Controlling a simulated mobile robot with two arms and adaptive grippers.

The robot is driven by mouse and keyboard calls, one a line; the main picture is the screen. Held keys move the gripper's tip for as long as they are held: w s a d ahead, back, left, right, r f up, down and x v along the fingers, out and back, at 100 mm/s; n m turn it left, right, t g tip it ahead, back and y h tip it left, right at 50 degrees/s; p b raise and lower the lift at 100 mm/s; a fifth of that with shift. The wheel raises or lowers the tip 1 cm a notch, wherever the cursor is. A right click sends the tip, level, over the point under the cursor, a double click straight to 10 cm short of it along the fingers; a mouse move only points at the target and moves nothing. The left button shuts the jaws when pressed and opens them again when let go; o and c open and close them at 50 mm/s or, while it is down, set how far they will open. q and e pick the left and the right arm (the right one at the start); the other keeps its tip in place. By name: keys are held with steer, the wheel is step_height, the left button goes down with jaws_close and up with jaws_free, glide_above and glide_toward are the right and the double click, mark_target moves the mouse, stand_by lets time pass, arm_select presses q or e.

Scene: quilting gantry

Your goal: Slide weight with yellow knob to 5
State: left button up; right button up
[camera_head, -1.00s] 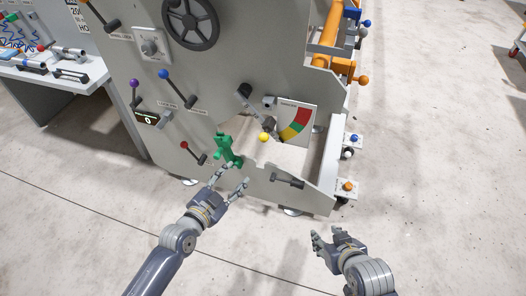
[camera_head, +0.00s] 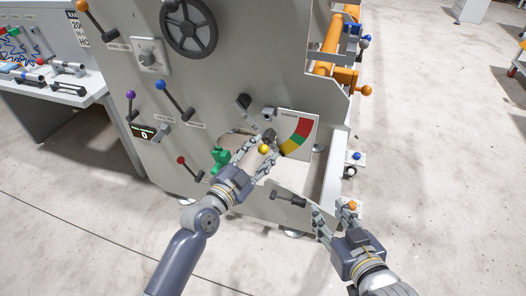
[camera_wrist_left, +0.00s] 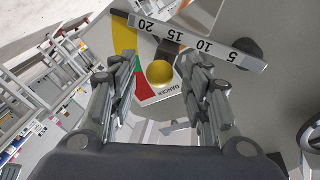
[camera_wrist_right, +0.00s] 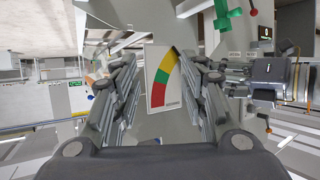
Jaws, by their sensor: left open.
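The yellow knob (camera_head: 264,149) is on a dark weight on the scale bar (camera_head: 249,112) of the grey gantry panel. In the left wrist view the yellow knob (camera_wrist_left: 160,73) is between my spread fingers, with gaps at both sides. The dark weight (camera_wrist_left: 168,48) sits near the 15 mark; the bar (camera_wrist_left: 190,42) reads 5, 10, 15 and 20. My left gripper (camera_head: 262,155) is open around the knob and partly hides the weight in the head view. My right gripper (camera_head: 335,213) is open and empty, low and right of the panel.
A red-yellow-green danger gauge (camera_head: 296,132) is right of the knob. A green handle (camera_head: 220,159) is just left of my left gripper. A dark handle (camera_head: 287,198) is below it, left of my right gripper. Open floor (camera_head: 440,190) lies at right.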

arm_select(q)
steer(key=shift+x, duration=0.95)
arm_select(e)
steer(key=shift+w+a+r+t, duration=0.15)
steer(key=shift+w+r+t, duration=0.05)
steer(key=shift+r, duration=0.25)
steer(key=shift+w+a+r+t, duration=0.1)
steer(key=shift+w+r+t, duration=0.1)
steer(key=shift+r, duration=0.2)
